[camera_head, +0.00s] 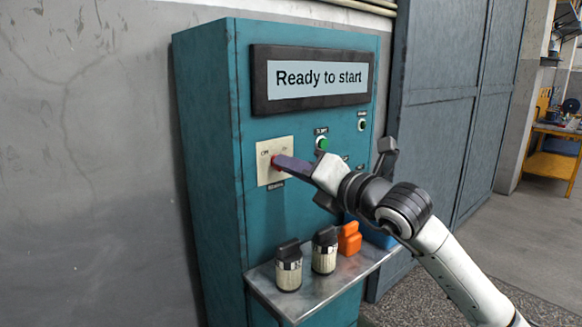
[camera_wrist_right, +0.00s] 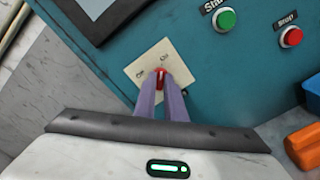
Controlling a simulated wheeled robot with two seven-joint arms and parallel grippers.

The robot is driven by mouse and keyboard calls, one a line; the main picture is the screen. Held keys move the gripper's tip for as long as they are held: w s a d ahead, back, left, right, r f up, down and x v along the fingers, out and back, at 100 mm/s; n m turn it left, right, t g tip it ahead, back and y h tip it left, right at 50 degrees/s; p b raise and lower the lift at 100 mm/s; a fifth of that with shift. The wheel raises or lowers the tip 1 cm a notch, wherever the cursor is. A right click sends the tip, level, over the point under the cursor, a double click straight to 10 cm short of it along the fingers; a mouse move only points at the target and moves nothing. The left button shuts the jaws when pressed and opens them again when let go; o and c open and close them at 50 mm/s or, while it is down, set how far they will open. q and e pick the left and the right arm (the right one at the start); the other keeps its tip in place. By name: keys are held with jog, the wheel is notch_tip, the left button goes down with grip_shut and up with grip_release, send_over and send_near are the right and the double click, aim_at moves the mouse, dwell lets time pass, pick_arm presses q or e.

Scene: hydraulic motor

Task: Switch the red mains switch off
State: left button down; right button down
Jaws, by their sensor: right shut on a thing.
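The red mains switch (camera_wrist_right: 160,76) sits on a cream plate (camera_head: 263,150) on the front of the teal cabinet (camera_head: 205,130). In the right wrist view its handle shows between the tips of my right gripper. My right gripper (camera_head: 277,163) reaches in from the right, shut on the switch's handle. Its two purple fingers also show in the right wrist view (camera_wrist_right: 162,84). The fingers hide part of the switch in the head view. The plate's off and on marks are small. My left gripper is not in view.
The screen (camera_head: 318,79) reads "Ready to start". A green start button (camera_head: 322,144) and a red stop button (camera_wrist_right: 291,37) sit right of the switch. Below, a metal shelf (camera_head: 262,290) holds two dark-capped jars (camera_head: 289,270), an orange object (camera_head: 349,239) and a blue one (camera_head: 380,238).

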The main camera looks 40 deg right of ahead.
pick_arm(q)
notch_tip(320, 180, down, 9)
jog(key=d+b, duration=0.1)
jog(key=b, duration=1.1)
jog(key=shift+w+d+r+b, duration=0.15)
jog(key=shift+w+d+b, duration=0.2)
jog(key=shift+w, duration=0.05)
pick_arm(e)
jog(key=n, duration=1.7)
jog(key=shift+a+n, duration=0.1)
jog(key=shift+n, duration=0.3)
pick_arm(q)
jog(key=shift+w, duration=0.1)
pick_arm(e)
jog(key=c, duration=1.8)
grip_release()
jog(key=shift+s, duration=0.1)
